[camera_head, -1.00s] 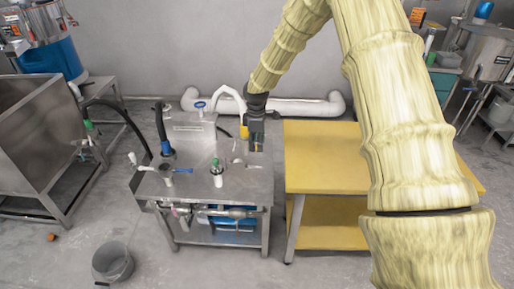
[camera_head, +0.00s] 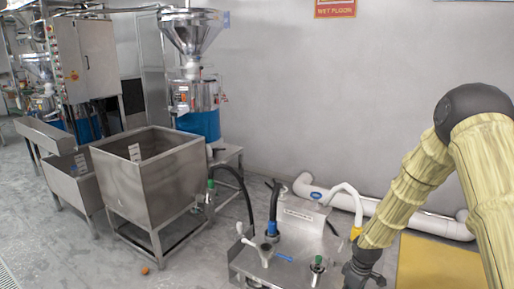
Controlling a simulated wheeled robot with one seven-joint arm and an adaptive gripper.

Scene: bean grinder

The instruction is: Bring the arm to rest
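My arm, in a pale yellow sleeve, reaches in from the right edge in the head view and bends at a dark joint near the top right. My gripper (camera_head: 362,272) hangs at the arm's lower end, over the right side of the steel machine table (camera_head: 255,262). It is dark and small here, and its fingers are not clear, so I cannot tell whether it is open or shut. I see nothing certain held in it.
A steel bin (camera_head: 150,185) stands left of the table, before a grinder with a steel hopper (camera_head: 192,35). A white pipe (camera_head: 400,212) runs along the wall. A yellow table (camera_head: 435,265) is at the lower right. Black hoses and green-topped fittings rise nearby.

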